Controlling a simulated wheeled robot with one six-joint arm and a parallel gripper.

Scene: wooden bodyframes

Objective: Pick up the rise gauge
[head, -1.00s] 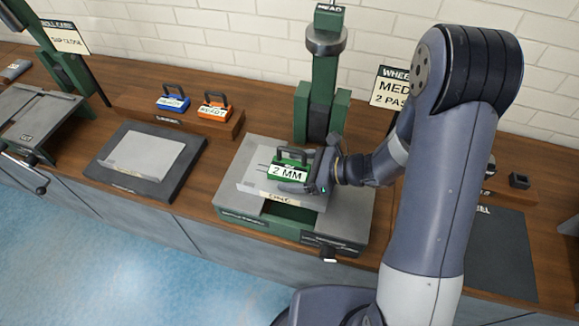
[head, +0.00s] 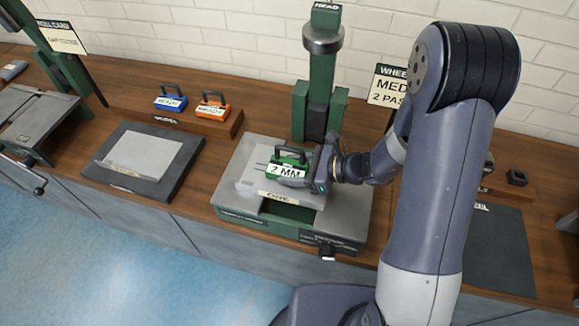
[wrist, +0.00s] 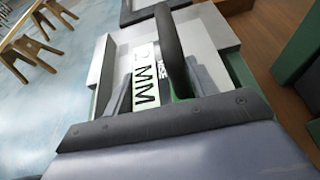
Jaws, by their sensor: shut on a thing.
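The rise gauge, a green block (head: 286,161) with a black handle and a white "2 MM" label, sits over the pale plate (head: 249,188) of the green-based machine. I cannot tell whether it touches the plate. My gripper (head: 297,173) reaches in from the right and is shut on the gauge, its fingers along the block's sides. In the wrist view, the gauge's label (wrist: 146,80) and dark handle (wrist: 172,45) lie between the fingers. The gauge's far side is hidden.
A green post (head: 321,85) marked HEAD rises behind the machine. Blue (head: 170,102) and orange (head: 212,107) handled blocks stand on a wooden rack at the left. A dark board with a grey sheet (head: 150,153) lies left of the machine. A wheel sign stands behind my arm.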

